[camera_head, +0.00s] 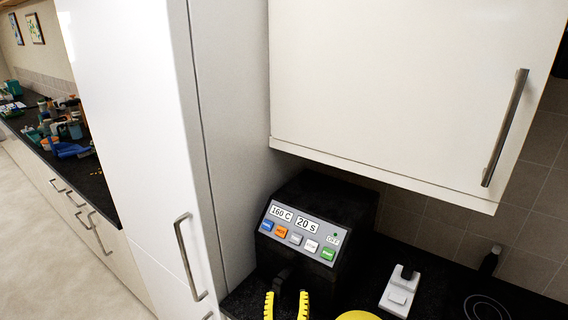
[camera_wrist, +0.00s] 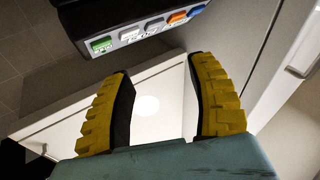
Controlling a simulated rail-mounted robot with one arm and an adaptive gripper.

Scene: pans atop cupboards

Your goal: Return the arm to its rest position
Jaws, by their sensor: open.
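My gripper (camera_head: 286,304) shows at the bottom edge of the head view, its two yellow ridged fingers pointing up and spread apart. It is open, with nothing held between the fingers. It is in front of the lower part of a black machine with a button panel (camera_head: 303,236). In the wrist view my gripper (camera_wrist: 161,72) is also open, with a white surface behind the gap. The rest of my arm is out of the head view.
A white wall cupboard (camera_head: 400,80) hangs above the machine. A tall white cabinet (camera_head: 130,110) stands to the left. A white switch box (camera_head: 401,291) and a cut-off yellow object (camera_head: 357,316) are right of my gripper. Cluttered items (camera_head: 65,130) lie on the far-left counter.

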